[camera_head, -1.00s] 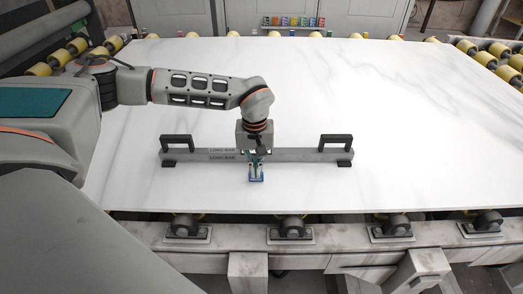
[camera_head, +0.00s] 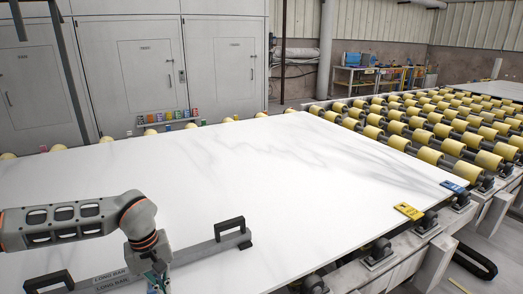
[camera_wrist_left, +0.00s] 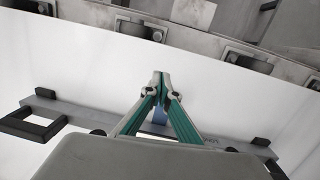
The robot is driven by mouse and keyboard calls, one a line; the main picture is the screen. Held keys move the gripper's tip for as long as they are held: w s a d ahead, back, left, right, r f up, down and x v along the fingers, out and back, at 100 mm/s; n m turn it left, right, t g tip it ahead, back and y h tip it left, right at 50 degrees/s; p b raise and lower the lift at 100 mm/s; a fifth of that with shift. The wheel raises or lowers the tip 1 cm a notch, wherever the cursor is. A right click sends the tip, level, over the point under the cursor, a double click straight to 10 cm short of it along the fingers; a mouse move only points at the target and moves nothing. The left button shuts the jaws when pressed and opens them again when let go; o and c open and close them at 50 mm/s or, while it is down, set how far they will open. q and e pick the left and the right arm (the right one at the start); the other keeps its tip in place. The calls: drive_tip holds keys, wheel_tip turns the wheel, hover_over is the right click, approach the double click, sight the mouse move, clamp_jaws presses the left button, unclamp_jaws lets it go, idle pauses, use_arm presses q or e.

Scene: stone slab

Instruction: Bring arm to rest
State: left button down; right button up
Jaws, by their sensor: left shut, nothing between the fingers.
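My left arm reaches in from the left over the white stone slab (camera_head: 240,180). My left gripper (camera_head: 156,284) is low at the bottom left of the head view, partly cut off by the frame edge. In the left wrist view its two green-lined fingers (camera_wrist_left: 160,76) meet at the tips, shut and empty. A small blue thing (camera_wrist_left: 159,116) shows between the finger links, behind them. A grey long bar (camera_head: 200,252) with two black handles lies on the slab beside the gripper. It also shows in the left wrist view (camera_wrist_left: 75,115). My right gripper is not in view.
Yellow rollers (camera_head: 440,130) extend to the right. Grey cabinets (camera_head: 150,75) stand behind, with several small coloured items (camera_head: 168,117) before them. Most of the slab is clear.

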use_arm(q)
drive_tip(key=s+d+n+g+h, duration=0.1)
drive_tip(key=s+d+n+h, duration=0.3)
drive_tip(key=d, duration=0.9)
drive_tip(key=s+d+n+g+h, duration=0.2)
drive_tip(key=s+d+h, duration=0.35)
drive_tip(key=d, duration=0.75)
drive_tip(key=w+d+r+n+t+h, duration=0.1)
drive_tip(key=d+r+n+t+h, duration=0.5)
drive_tip(key=d+r+n+h, duration=0.65)
drive_tip(key=w+a+f+n+t+y, duration=0.3)
drive_tip(key=a+f+n+t+y, duration=0.4)
drive_tip(key=n, duration=0.7)
drive_tip(key=w+a+f+n+t+y, duration=0.5)
drive_tip(key=a+n, duration=0.4)
drive_tip(key=n, duration=0.4)
drive_tip(key=s+a+f+n+g+y, duration=0.1)
drive_tip(key=s+a+f+n+y, duration=0.2)
drive_tip(key=s+a+f+n, duration=0.2)
drive_tip(key=s+a+f+n+g+y, duration=0.1)
drive_tip(key=s+a+f+n+y, duration=0.2)
drive_tip(key=f, duration=0.6)
drive_tip(key=s+a+f+n+g+y, duration=0.2)
drive_tip(key=s+a+f+n+y, duration=0.1)
drive_tip(key=s+a+f+n, duration=0.5)
drive_tip(key=shift+s+a, duration=0.15)
drive_tip(key=shift+s, duration=0.05)
